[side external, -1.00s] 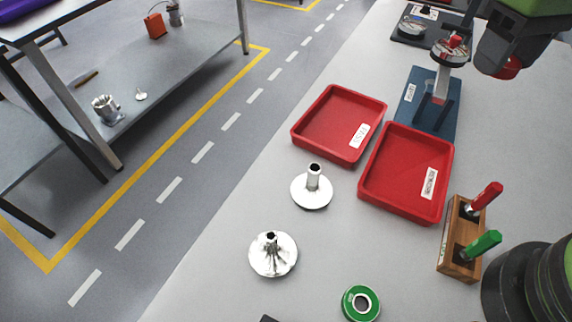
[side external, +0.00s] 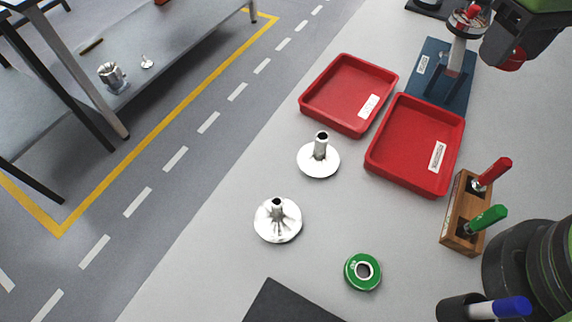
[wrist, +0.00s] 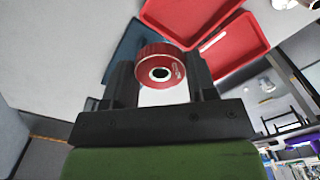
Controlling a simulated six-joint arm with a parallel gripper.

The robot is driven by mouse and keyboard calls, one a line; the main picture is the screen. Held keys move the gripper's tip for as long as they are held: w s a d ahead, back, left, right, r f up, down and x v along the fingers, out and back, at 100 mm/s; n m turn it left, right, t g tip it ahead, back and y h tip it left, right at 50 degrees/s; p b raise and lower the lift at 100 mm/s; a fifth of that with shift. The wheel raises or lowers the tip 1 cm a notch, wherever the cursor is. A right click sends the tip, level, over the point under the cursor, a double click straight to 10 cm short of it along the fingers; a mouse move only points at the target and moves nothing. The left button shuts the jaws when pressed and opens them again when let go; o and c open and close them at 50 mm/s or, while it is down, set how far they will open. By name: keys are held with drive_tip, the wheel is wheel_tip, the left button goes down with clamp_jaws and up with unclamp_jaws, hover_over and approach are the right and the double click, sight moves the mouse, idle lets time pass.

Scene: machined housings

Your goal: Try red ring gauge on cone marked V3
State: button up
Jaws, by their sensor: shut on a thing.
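The red ring gauge (wrist: 158,68) sits between the two fingers of my gripper (wrist: 163,85) in the wrist view, its bore facing the camera. My gripper (side external: 512,50) is shut on it; in the side view a red part of the gauge (side external: 513,61) shows below the jaws, above the table and right of the blue stand. Two silver flanged parts stand upright on the table: one with a plain tubular neck (side external: 319,160), one with a ribbed, cone-like body (side external: 278,221). No V3 mark is legible on either.
Two red labelled trays (side external: 347,93) (side external: 414,145) lie left of and below the blue stand (side external: 442,75). A wooden block (side external: 462,215) holds red- and green-handled tools. A green ring (side external: 362,271), a dark mat (side external: 288,303) and a dark holder with a blue-capped pen (side external: 485,308) are in front.

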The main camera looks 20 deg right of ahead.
idle(0.7)
drive_tip(key=n, duration=1.2)
hover_over(278, 202)
wheel_tip(278, 202, down, 5)
drive_tip(key=shift+r, duration=0.2)
drive_tip(key=shift+f, duration=0.1)
drive_tip(key=shift+f, duration=2.35)
drive_tip(key=shift+f, duration=0.85)
drive_tip(key=shift+r, duration=0.15)
